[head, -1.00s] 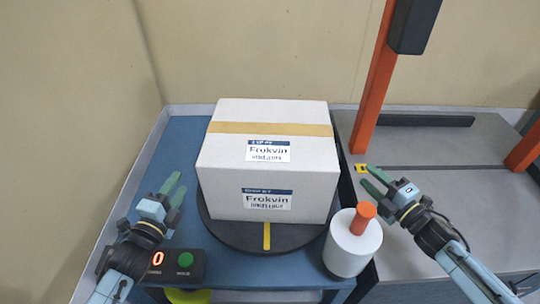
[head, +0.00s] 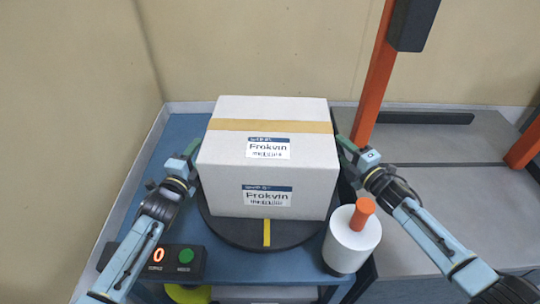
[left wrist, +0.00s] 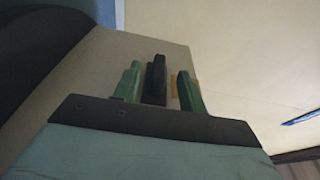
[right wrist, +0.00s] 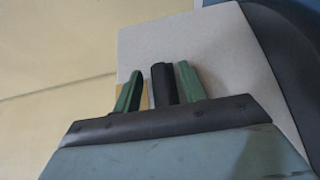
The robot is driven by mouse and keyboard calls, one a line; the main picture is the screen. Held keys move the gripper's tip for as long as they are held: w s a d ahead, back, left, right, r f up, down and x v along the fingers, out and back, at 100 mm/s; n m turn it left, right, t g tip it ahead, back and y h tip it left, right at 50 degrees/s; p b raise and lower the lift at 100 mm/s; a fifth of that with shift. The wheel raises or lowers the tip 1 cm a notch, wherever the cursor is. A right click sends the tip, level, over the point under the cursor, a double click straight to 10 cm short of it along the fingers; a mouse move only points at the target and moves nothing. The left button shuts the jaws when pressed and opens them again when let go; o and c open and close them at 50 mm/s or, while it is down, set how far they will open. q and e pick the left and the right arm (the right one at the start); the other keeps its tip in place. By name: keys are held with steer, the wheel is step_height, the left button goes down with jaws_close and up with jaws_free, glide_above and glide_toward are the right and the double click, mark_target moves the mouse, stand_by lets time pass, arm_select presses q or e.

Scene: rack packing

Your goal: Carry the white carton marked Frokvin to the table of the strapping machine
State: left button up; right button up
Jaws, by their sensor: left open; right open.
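The white carton (head: 268,165) marked Frokvin stands upright on a round black turntable (head: 225,229), with tan tape across its top. My left gripper (head: 194,148) is open at the carton's left side. My right gripper (head: 343,147) is open at its right side. In the left wrist view the open fingers (left wrist: 157,85) lie against or close to the carton's side (left wrist: 95,75). The right wrist view shows the same for the right fingers (right wrist: 158,90) and the carton side (right wrist: 220,60). I cannot tell whether they touch. The strapping machine's grey table (head: 450,190) is at right.
A white roll with an orange handle (head: 352,240) stands at the turntable's front right. A control box with a green button (head: 185,256) is at front left. An orange post (head: 373,80) rises at the grey table's left. The grey tabletop is mostly clear.

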arm_select(q)
steer(key=shift+x, duration=1)
arm_select(e)
steer(key=shift+x, duration=0.95)
arm_select(q)
steer(key=shift+c, duration=0.3)
arm_select(e)
steer(key=shift+c, duration=0.3)
arm_select(q)
jaws_close()
arm_select(e)
jaws_close()
arm_select(q)
steer(key=shift+r, duration=0.25)
arm_select(e)
steer(key=shift+w+r, duration=0.1)
steer(key=shift+r, duration=0.15)
